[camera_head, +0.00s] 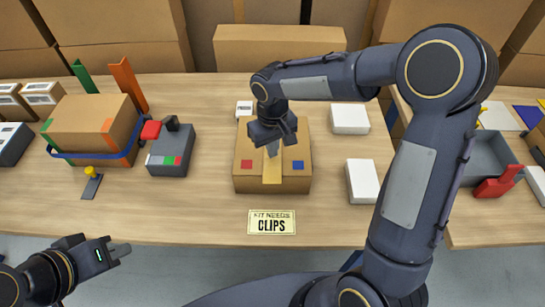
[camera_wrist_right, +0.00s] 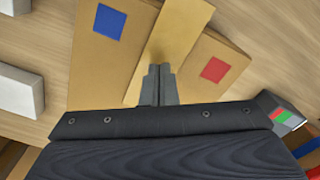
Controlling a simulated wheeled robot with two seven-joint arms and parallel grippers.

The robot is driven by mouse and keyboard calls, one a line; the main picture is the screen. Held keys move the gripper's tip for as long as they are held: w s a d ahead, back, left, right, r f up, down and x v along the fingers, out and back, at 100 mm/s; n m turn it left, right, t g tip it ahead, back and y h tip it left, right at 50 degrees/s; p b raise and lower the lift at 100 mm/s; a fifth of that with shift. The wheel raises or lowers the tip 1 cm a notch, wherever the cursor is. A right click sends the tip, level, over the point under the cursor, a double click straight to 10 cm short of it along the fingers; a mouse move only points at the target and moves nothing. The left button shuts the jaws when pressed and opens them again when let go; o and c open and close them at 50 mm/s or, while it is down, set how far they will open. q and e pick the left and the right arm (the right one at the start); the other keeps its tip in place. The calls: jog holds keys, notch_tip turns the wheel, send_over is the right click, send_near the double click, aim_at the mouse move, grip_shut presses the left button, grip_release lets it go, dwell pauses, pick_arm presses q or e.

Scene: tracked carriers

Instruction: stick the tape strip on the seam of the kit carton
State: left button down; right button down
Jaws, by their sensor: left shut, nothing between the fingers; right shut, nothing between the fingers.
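The kit carton (camera_head: 244,172) stands in the middle of the table, with a red and a blue square on top. The tan tape strip (camera_head: 272,172) lies along the middle of its top, between the squares, and reaches the near edge. The strip also shows in the right wrist view (camera_wrist_right: 180,30), between the blue and red squares. My right gripper (camera_head: 273,150) is shut and empty, with its tips (camera_wrist_right: 158,72) over or on the strip; contact is unclear. The gripper hides the carton's far middle. My left gripper (camera_head: 121,250) is shut and empty, off the table's near edge.
A sign reading "KIT NEEDS CLIPS" (camera_head: 272,221) is at the near edge. White boxes (camera_head: 349,119) (camera_head: 362,181) stand right of the carton. A grey tape device (camera_head: 170,152) and a strapped carton (camera_head: 90,125) stand left. A grey tray (camera_head: 484,158) is at far right.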

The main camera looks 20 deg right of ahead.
aim_at(272, 174)
jog(key=shift+f+b, duration=0.45)
jog(key=shift+f, duration=0.1)
dwell(0.4)
dwell(0.5)
jog(key=shift+r, duration=0.35)
jog(key=shift+s+a+b, duration=0.15)
jog(key=shift+s+a, duration=0.1)
jog(key=shift+s, duration=0.6)
jog(key=shift+s+a+b, duration=0.2)
jog(key=shift+s+a, duration=0.05)
jog(key=shift+s, duration=0.6)
jog(key=shift+s+a+b, duration=0.15)
jog(key=shift+s+a, duration=0.1)
jog(key=shift+s, duration=0.6)
jog(key=shift+s+a+b, duration=0.2)
jog(key=shift+s+a, duration=0.05)
jog(key=shift+s, duration=0.65)
jog(key=shift+s+a+b, duration=0.15)
jog(key=shift+s+a, duration=0.15)
jog(key=shift+s, duration=0.65)
jog(key=shift+s+a+b, duration=0.2)
jog(key=shift+s+a, duration=0.05)
jog(key=shift+s, duration=0.65)
jog(key=shift+f, duration=0.15)
